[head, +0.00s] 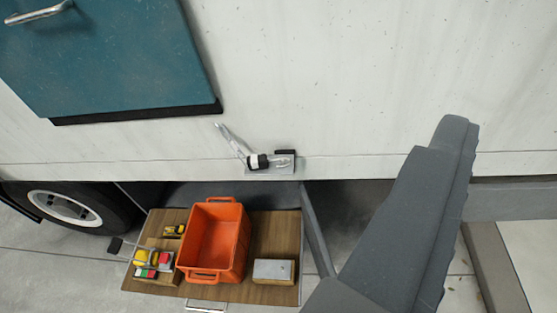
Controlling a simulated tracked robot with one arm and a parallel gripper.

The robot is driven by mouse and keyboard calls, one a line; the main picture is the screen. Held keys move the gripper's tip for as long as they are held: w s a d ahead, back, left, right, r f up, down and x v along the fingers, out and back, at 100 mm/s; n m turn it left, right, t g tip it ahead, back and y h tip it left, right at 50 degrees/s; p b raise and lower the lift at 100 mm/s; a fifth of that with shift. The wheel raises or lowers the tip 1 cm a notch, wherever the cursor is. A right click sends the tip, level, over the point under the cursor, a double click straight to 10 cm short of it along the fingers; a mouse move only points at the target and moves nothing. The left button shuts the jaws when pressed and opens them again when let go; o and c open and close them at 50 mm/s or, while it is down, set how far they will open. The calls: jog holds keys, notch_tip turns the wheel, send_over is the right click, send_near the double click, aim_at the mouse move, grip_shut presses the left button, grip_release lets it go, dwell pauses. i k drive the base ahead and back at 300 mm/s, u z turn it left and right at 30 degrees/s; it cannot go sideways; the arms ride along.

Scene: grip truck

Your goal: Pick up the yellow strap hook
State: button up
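My gripper (420,200) shows as a large grey finger shape at the right, in front of the truck's lower side. Nothing is visibly held at its tip; I cannot tell whether its fingers are apart. It is up and to the right of an open wooden drawer (272,222). Small yellow items lie in the drawer's left part: a yellow and dark piece (174,231) at the back, and a yellow piece (144,257) nearer the front. They are too small to tell which is the strap hook.
An orange bin (213,240) stands mid-drawer. Red and green pieces lie left of it, a pale block (273,271) right. Above are the white truck side (350,70), a metal latch (268,163) and a teal door (110,55). A wheel (70,207) is at left.

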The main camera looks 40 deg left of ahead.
aim_at(179, 230)
jog(key=u, duration=2.05)
jog(key=k, duration=1.1)
jog(key=u, duration=0.45)
jog(key=i, duration=1.8)
jog(key=z, duration=0.9)
